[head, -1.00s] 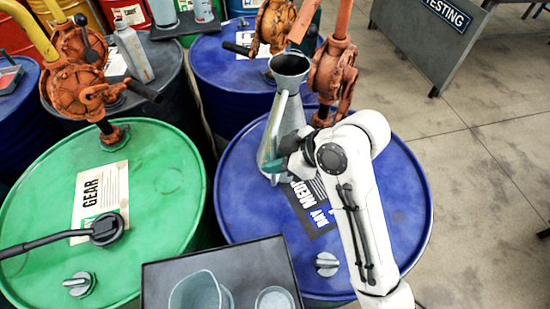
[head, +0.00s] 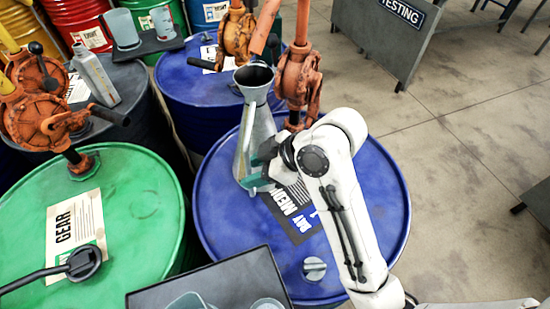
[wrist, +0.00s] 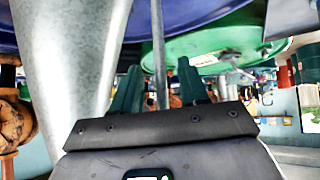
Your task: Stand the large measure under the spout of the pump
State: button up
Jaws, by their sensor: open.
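The large measure (head: 256,125), a tall grey metal cone with a flared mouth, stands upright on the blue drum (head: 370,200). The orange pump (head: 298,78) rises from the same drum, just behind and to the right. Its slanting orange pipe (head: 268,25) shows above the measure's mouth; I cannot tell whether they line up exactly. My gripper (head: 258,170) is low beside the measure. In the wrist view my gripper (wrist: 160,88) is open, its green fingers apart with the thin handle (wrist: 159,45) between them. The measure's body (wrist: 70,60) fills the left there.
A green drum (head: 130,215) with a lever stands at left. A dark tray (head: 215,280) with vessels is at the front. Another pump (head: 235,38) stands behind, and a plastic bottle (head: 95,80) is at back left. Open floor (head: 450,180) lies at right.

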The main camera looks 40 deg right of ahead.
jog(key=p+v, duration=0.3)
jog(key=v, duration=0.7)
jog(key=shift+r, duration=0.15)
jog(key=shift+s, duration=0.15)
jog(key=shift+d, duration=0.1)
dwell(0.5)
